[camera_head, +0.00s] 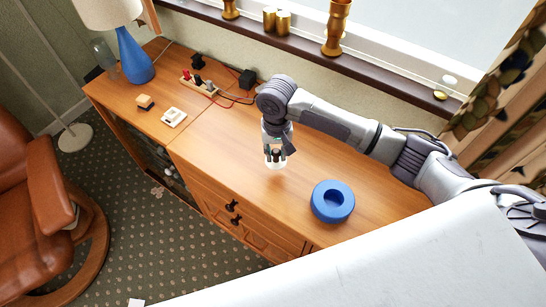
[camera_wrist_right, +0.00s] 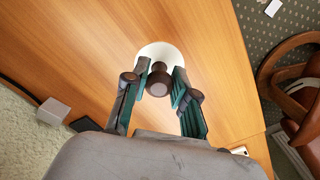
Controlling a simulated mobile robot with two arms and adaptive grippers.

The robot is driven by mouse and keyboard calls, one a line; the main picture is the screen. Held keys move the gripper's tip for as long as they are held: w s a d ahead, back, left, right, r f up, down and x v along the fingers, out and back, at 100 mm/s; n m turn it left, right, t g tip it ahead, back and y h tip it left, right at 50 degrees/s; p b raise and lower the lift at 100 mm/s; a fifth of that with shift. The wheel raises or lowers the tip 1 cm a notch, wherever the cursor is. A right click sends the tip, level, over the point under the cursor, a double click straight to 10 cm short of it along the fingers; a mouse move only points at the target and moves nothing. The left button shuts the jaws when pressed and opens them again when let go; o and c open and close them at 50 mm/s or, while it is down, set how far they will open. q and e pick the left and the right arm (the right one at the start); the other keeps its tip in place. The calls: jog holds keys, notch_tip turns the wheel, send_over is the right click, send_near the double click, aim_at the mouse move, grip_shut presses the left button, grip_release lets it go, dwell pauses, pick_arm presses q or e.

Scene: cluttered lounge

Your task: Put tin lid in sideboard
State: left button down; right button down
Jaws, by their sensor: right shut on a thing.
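The tin lid (camera_head: 275,164) is a small white disc with a dark knob, seen over the top of the wooden sideboard (camera_head: 300,180). My right gripper (camera_head: 276,152) is shut on its knob from above. In the wrist view the two fingers of the right gripper (camera_wrist_right: 155,88) flank the dark knob, and the white lid (camera_wrist_right: 160,49) shows behind it. I cannot tell whether the lid touches the wood. The sideboard has drawers with dark handles (camera_head: 235,206) that look closed, and an open shelf space on the left. My left gripper is not in view.
A blue round dish (camera_head: 332,202) stands right of the lid. A blue lamp (camera_head: 134,58), a socket strip (camera_head: 198,84) and small blocks (camera_head: 174,117) stand on the left part. A brown armchair (camera_head: 35,190) is at far left. Carpet before the sideboard is partly clear.

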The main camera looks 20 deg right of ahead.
jog(key=shift+w+a+f, duration=0.4)
jog(key=shift+w+f, duration=0.1)
jog(key=shift+w, duration=0.15)
jog(key=shift+f, duration=2)
jog(key=c, duration=0.9)
grip_release()
jog(key=shift+f, duration=0.1)
notch_tip(320, 180, up, 12)
jog(key=shift+r, duration=0.15)
